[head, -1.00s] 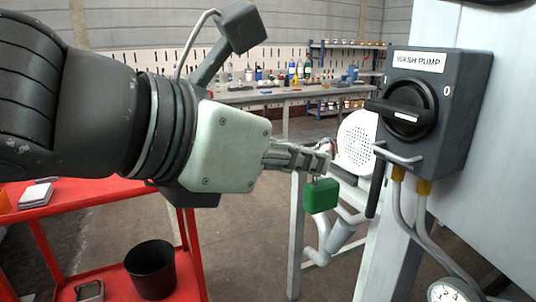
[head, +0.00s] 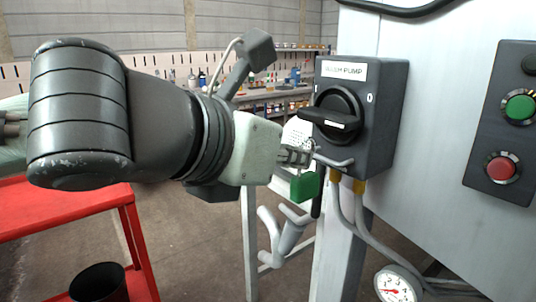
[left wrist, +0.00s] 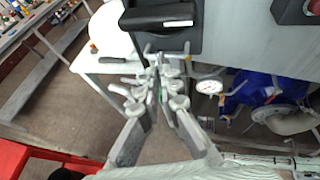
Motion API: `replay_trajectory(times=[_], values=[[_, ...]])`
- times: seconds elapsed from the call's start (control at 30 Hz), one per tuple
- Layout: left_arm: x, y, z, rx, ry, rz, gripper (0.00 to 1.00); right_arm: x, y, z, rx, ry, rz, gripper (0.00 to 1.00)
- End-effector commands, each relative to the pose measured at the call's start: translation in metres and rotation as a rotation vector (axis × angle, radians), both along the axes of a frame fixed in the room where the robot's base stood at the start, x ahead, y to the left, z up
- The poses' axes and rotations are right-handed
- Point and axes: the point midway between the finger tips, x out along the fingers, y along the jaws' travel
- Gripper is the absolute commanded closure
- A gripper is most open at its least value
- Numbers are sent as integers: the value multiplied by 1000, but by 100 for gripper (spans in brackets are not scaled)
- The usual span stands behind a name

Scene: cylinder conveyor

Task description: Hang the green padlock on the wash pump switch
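The dark grey wash pump switch (head: 383,120) is fixed to the pale panel. Its black rotary handle (head: 333,119) lies roughly level, and a grey metal loop (head: 335,162) sticks out below it. My left gripper (head: 305,156) is shut on the green padlock (head: 304,188), whose body hangs below the fingertips, just left of the loop. I cannot tell whether the shackle touches the loop. My right gripper is not in view.
Yellow-ended cables (head: 336,178) run down from the switch. A pressure gauge (head: 398,287) is below. A box with green and red buttons (head: 502,135) is to the right. A red cart (head: 65,212) and black bin (head: 98,284) stand at the left.

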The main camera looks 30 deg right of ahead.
Motion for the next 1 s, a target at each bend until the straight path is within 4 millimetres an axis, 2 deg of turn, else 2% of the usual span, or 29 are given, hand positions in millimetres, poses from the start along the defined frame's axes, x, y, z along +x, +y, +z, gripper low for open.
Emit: replay_trajectory(times=[1.0], values=[[0, 0, 0, 0, 0, -1, 100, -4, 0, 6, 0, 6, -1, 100]])
